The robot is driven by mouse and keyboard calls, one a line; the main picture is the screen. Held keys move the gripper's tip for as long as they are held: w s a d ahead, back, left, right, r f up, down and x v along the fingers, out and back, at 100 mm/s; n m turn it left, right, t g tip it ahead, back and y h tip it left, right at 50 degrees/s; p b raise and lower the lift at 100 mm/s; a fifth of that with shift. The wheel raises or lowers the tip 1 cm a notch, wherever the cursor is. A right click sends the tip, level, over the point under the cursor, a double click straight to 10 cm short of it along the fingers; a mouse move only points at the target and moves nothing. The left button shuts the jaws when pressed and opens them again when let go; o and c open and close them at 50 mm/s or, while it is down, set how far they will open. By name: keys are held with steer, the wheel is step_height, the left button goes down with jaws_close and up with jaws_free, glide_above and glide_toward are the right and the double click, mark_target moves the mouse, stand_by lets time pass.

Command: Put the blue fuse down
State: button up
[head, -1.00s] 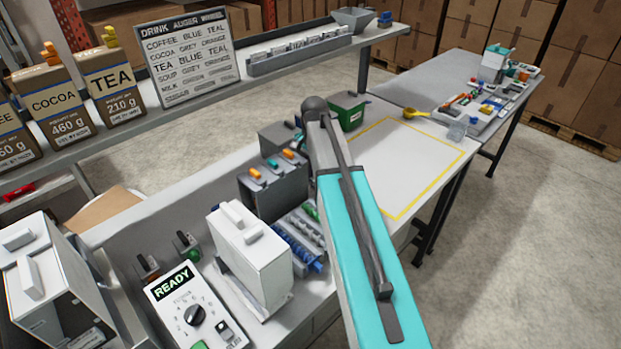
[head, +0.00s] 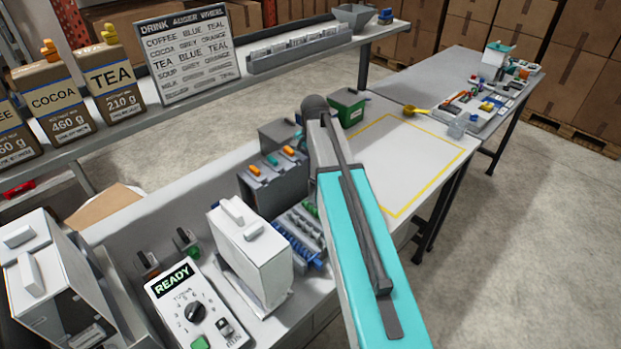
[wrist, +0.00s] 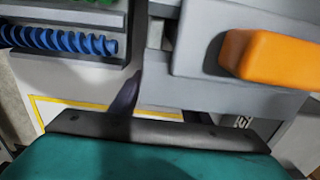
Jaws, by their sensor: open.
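My gripper (wrist: 125,97) shows in the wrist view as a dark finger above the teal wrist body, with nothing visibly held. In the head view my arm hides the gripper. In the wrist view the finger is between a blue spiral auger (wrist: 60,41) at left and a grey unit with an orange block (wrist: 275,60) at right. I cannot pick out a blue fuse for certain in either view. A small blue item (head: 385,17) sits at the far end of the shelf, too small to identify.
A white dispenser (head: 250,255) and a READY control box (head: 190,305) stand at the front of the bench. A green bin (head: 347,108) stands behind my arm. The yellow-outlined area (head: 400,165) looks clear.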

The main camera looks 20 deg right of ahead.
steer(key=shift+r, duration=0.15)
step_height(320, 180, up, 12)
steer(key=b, duration=0.2)
steer(key=shift+b, duration=0.4)
stand_by(0.6)
steer(key=shift+c, duration=1.2)
